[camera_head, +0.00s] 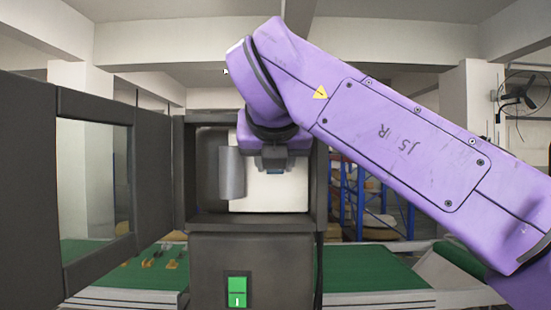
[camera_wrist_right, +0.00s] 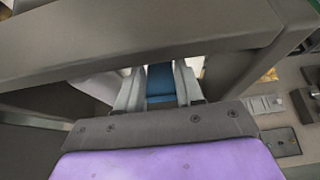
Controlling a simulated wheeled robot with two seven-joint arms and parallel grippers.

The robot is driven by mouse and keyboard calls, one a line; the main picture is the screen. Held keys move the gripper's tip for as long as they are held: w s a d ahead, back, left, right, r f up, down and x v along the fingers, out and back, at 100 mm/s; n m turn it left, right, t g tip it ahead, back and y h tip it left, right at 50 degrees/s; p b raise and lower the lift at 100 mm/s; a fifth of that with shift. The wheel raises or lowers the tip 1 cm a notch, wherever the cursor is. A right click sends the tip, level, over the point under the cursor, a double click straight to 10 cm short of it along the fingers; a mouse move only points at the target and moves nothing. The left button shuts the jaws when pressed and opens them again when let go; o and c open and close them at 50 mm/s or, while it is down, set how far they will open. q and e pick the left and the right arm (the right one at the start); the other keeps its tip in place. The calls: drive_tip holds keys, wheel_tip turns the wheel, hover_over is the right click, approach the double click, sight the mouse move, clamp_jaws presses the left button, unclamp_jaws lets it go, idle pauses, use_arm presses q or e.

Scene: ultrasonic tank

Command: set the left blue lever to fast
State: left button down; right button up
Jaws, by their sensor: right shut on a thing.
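My right gripper (camera_wrist_right: 159,92) is shut on a blue lever (camera_wrist_right: 160,80), which shows between its two grey fingers in the right wrist view. In the head view the right gripper (camera_head: 274,170) is inside the opening of a dark box-shaped machine (camera_head: 250,245), seen from behind the wrist. I see only one blue lever. Its setting and any fast mark are hidden. My left gripper is not in view.
A dark door (camera_head: 62,180) with a window stands open at left. The machine frame also crosses close above the gripper in the wrist view (camera_wrist_right: 130,40). A green switch (camera_head: 237,291) is on the machine's front. A grey cylinder (camera_head: 231,173) is beside the gripper inside the opening.

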drive_tip(key=shift+f, duration=0.2)
drive_tip(key=o, duration=1)
drive_tip(key=shift+w, duration=0.15)
drive_tip(key=shift+c, duration=0.2)
drive_tip(key=shift+w, duration=0.2)
drive_tip(key=b+v, duration=0.1)
drive_tip(key=v, duration=0.9)
drive_tip(key=shift+s+r, duration=0.15)
drive_tip(key=shift+s, duration=0.1)
drive_tip(key=shift+w, duration=0.1)
